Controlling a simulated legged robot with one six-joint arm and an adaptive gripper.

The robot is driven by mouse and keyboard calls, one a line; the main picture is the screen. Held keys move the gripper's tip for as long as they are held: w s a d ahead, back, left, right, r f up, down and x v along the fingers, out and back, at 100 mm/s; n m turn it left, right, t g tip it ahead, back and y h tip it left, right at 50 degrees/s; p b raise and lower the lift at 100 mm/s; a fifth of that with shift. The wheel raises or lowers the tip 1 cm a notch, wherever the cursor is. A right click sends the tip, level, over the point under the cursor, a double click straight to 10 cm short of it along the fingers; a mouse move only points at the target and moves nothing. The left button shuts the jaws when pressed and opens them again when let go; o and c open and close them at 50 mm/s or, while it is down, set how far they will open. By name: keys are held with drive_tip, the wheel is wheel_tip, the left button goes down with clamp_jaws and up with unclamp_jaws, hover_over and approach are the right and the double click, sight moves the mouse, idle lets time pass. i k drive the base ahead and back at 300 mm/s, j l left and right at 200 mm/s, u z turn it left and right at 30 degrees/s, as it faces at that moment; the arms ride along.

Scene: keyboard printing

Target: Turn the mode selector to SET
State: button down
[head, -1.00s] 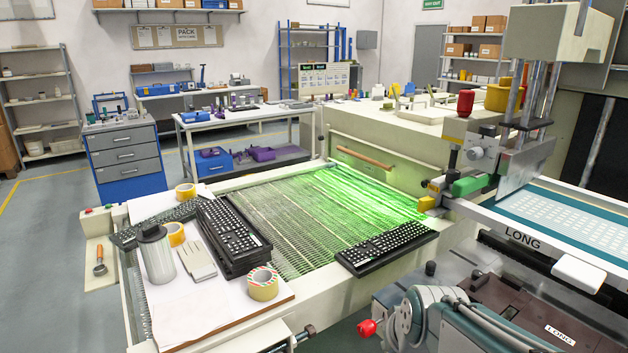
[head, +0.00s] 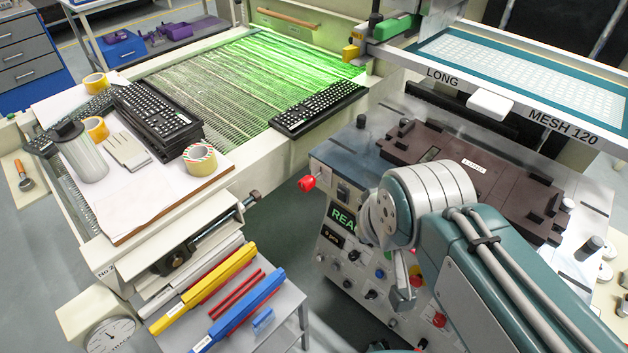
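The printing machine's front control panel (head: 345,262) shows in the head view at lower centre, with a lit green "REA…" display (head: 343,219) partly covered by my arm. Small dark knobs (head: 371,294) and coloured buttons sit on the panel. They are too small to read, so I cannot tell which is the mode selector or where it points. My teal and grey arm comes in from the lower right. What seems to be my gripper (head: 403,292) is a grey part hanging in front of the panel, mostly hidden behind my arm; its fingers cannot be made out.
A red knob on a lever (head: 307,183) sticks out at the panel's upper left corner. A red button (head: 438,320) is low on the right. A small table (head: 287,300) with yellow and blue bars stands to the left. A conveyor (head: 235,90) with a keyboard lies behind.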

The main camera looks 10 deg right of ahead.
sight(371, 296)
drive_tip(key=k+j+z, duration=0.15)
drive_tip(key=k, duration=0.3)
drive_tip(key=k+j+z, duration=0.1)
drive_tip(key=k, duration=0.35)
drive_tip(key=i+l+z, duration=0.1)
drive_tip(key=l+z, duration=0.2)
drive_tip(key=i+l+z, duration=0.1)
drive_tip(key=z, duration=0.25)
drive_tip(key=k+j+z, duration=0.2)
drive_tip(key=j, duration=0.2)
drive_tip(key=j+z, duration=0.2)
drive_tip(key=j, duration=0.25)
drive_tip(key=k+j+z, duration=0.2)
drive_tip(key=j, duration=0.15)
